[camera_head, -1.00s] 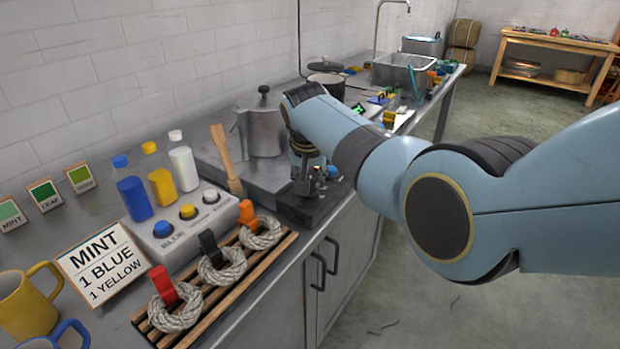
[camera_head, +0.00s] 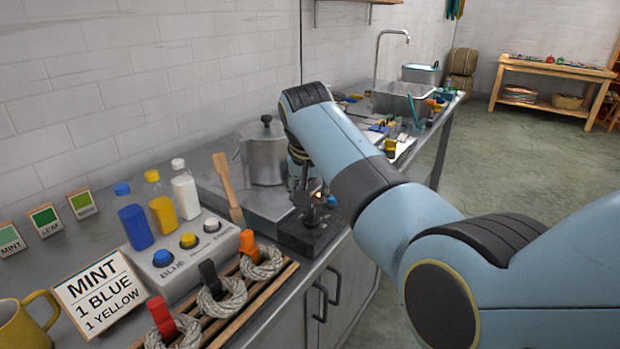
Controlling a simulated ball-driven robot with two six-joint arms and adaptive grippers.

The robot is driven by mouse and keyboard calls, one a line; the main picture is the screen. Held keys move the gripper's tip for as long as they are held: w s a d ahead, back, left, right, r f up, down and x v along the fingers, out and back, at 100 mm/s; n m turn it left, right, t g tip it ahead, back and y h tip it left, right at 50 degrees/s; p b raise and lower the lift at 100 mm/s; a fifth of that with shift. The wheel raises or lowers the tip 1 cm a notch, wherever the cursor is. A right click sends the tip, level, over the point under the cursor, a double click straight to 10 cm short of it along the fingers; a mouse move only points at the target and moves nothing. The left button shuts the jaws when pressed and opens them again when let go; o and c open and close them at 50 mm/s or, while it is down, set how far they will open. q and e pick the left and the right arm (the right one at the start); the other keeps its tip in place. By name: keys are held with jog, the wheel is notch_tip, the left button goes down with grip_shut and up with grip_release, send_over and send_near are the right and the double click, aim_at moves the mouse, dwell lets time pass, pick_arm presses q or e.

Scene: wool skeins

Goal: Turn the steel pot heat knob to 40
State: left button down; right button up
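The steel pot (camera_head: 265,160) with a dark lid knob stands on a grey hotplate against the wall. The hotplate's dark front control box (camera_head: 290,234) lies at the counter's front edge. My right arm comes in from the right, and its gripper (camera_head: 309,205) points down over the control box. A small orange spot shows beside the fingers. The gripper and arm cover much of the box. The heat knob and its setting cannot be made out, nor can whether the fingers touch it or are closed. My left gripper is out of view.
A wooden spatula (camera_head: 228,188) leans left of the pot. A dye dispenser (camera_head: 185,250) with blue, yellow and white bottles stands left, near a MINT sign (camera_head: 100,290). A wooden rack (camera_head: 255,300) holds rope skeins along the counter edge. The sink (camera_head: 400,98) is farther back.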

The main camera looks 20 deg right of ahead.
jog(key=v, duration=0.5)
jog(key=shift+s+a+r, duration=0.1)
jog(key=shift+s+r, duration=0.1)
jog(key=shift+r, duration=0.1)
jog(key=shift+f, duration=0.1)
